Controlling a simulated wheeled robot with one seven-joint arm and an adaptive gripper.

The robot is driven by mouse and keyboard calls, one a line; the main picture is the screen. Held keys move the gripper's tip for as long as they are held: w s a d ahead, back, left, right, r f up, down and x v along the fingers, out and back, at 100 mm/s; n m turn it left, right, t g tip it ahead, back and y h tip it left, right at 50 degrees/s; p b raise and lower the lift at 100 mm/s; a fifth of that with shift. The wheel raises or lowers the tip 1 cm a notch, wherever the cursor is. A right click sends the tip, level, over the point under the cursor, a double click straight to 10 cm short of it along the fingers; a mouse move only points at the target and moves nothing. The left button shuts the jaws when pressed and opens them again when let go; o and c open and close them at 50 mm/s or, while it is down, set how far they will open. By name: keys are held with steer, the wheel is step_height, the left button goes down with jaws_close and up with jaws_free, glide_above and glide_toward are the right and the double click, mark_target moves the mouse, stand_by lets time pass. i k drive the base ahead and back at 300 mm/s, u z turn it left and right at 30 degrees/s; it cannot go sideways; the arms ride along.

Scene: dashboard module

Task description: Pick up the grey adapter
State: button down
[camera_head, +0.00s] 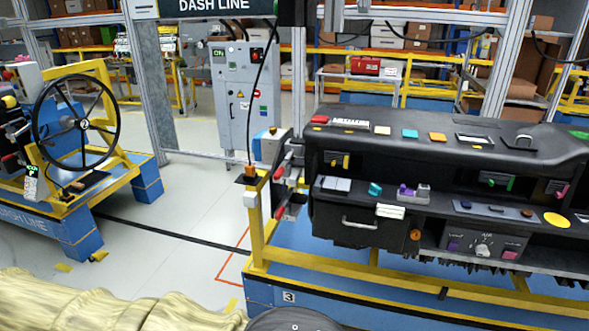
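A black dashboard module (345,230) stands on a yellow and blue carrier at the right. Many small coloured parts sit on its top and its middle ledge. A small grey piece (423,191) with a purple part beside it sits on the middle ledge. A flat light grey-blue piece (337,184) sits further left on the same ledge. I cannot tell which of these, if any, is the grey adapter. My gripper is not in view.
The carrier's yellow rail (400,281) and blue base (350,305) edge the module's front. A yellow post (256,225) stands at its left end. A steering wheel (76,118) is on another carrier at the left. Floor between the carriers is mostly clear, crossed by a black cable (170,232).

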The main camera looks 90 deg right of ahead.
mark_target(422, 190)
steer(key=z, duration=3.6)
steer(key=k, duration=0.55)
steer(key=z, duration=0.5)
steer(key=i, duration=1.2)
steer(key=u, duration=0.7)
